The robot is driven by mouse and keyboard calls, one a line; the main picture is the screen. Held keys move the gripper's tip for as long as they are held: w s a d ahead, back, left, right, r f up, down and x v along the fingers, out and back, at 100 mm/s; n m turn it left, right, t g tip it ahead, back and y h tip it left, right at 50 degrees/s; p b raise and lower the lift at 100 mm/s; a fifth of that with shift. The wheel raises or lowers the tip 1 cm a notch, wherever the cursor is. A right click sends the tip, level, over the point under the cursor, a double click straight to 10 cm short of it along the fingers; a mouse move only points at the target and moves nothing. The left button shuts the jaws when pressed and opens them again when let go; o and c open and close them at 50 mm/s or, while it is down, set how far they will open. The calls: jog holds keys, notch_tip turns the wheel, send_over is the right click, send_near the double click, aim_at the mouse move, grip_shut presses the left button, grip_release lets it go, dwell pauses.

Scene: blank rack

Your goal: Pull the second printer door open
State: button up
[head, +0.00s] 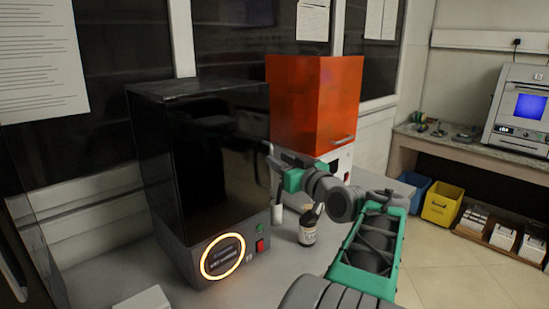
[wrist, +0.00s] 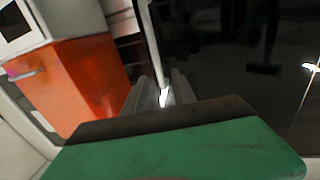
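A tall black glossy printer (head: 160,185) stands at the left of the head view, with a glowing orange ring on its base. Its dark door fills the right of the wrist view (wrist: 235,75). An orange printer (head: 312,100) with a metal handle stands behind it to the right; it also shows at the left of the wrist view (wrist: 75,85). My gripper (head: 274,160) is at the black printer's right front edge. In the wrist view its fingers (wrist: 161,95) stand apart, either side of a thin bright strip by the door edge. Contact cannot be made out.
A small dark bottle (head: 308,228) stands on the counter below my arm. A white box (head: 143,299) is at the front left. A side bench (head: 470,143) holds another machine (head: 520,110), with blue and yellow bins (head: 441,204) below.

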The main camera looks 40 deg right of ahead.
jog(key=w, duration=0.3)
jog(key=shift+d, duration=0.2)
jog(key=shift+s, duration=0.1)
jog(key=shift+c, duration=0.4)
grip_shut()
dwell(0.7)
